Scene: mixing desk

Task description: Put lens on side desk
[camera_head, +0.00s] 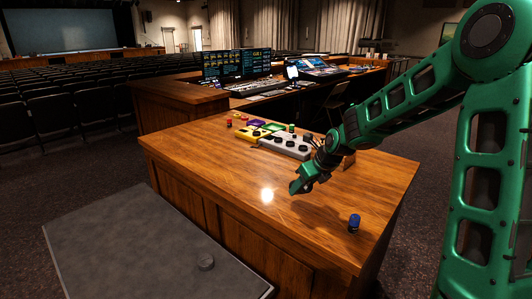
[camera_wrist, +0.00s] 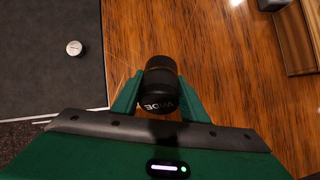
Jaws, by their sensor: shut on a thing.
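A black lens (camera_wrist: 160,88) with "WIDE" lettering and a thin gold ring sits between the fingers in the wrist view. My gripper (camera_wrist: 160,77) is shut on it from both sides. In the head view my gripper (camera_head: 299,187) is over the wooden desk (camera_head: 215,165), near its middle front; the lens cannot be made out there. How high the lens is above the wood is hard to tell. A blue-topped cylinder (camera_head: 354,223) stands upright at the desk's right front corner, apart from my gripper.
Yellow (camera_head: 247,134) and grey (camera_head: 287,146) control boxes stand at the back of the desk. The desk's left front is bare. A mixing console (camera_head: 315,68) stands behind.

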